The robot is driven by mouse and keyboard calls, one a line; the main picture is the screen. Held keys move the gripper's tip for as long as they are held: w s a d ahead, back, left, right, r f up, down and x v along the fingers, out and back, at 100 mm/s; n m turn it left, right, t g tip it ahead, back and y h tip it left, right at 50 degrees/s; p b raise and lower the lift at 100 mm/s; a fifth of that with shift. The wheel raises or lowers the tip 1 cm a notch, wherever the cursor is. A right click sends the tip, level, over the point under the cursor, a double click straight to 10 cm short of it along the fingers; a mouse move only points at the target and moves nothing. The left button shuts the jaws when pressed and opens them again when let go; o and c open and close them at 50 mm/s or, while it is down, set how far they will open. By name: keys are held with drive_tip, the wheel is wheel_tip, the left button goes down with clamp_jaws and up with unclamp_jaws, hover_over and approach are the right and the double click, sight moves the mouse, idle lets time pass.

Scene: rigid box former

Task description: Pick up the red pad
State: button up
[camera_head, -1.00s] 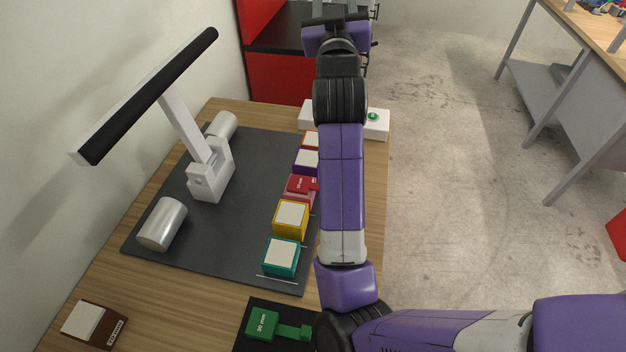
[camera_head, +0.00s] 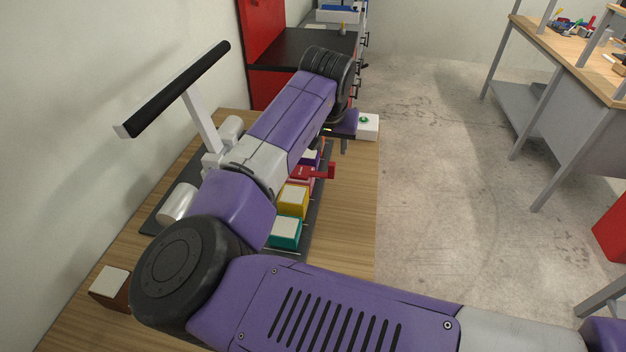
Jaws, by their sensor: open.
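The red pad (camera_head: 308,172) lies at the right side of the dark mat (camera_head: 315,235), in the row of coloured blocks, with its handle (camera_head: 331,170) pointing right. It seems to rest on a pinkish block, partly hidden by my arm. My gripper (camera_head: 336,143) is open, small in the view and partly covered by my arm. It is beyond the red pad, a little above and right of it in the picture, apart from it. I see nothing between its fingers.
Yellow (camera_head: 293,201) and teal (camera_head: 285,233) blocks stand nearer than the pad, and a purple block (camera_head: 311,155) farther. A white box with a green button (camera_head: 367,126) stands beyond. A black-barred press (camera_head: 180,85) rises at left. The table's right strip is clear.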

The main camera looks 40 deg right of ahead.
sight(332, 164)
drive_tip(key=shift+w+d+f+p, duration=0.1)
drive_tip(key=shift+d+f+p, duration=0.15)
drive_tip(key=shift+f, duration=1.05)
drive_tip(key=shift+w+d+f+p, duration=0.15)
drive_tip(key=shift+f+p, duration=0.15)
drive_tip(key=shift+f, duration=1.05)
drive_tip(key=shift+w+d+f+p, duration=0.1)
drive_tip(key=shift+d+f+p, duration=0.15)
drive_tip(key=shift+f, duration=1.05)
clamp_jaws()
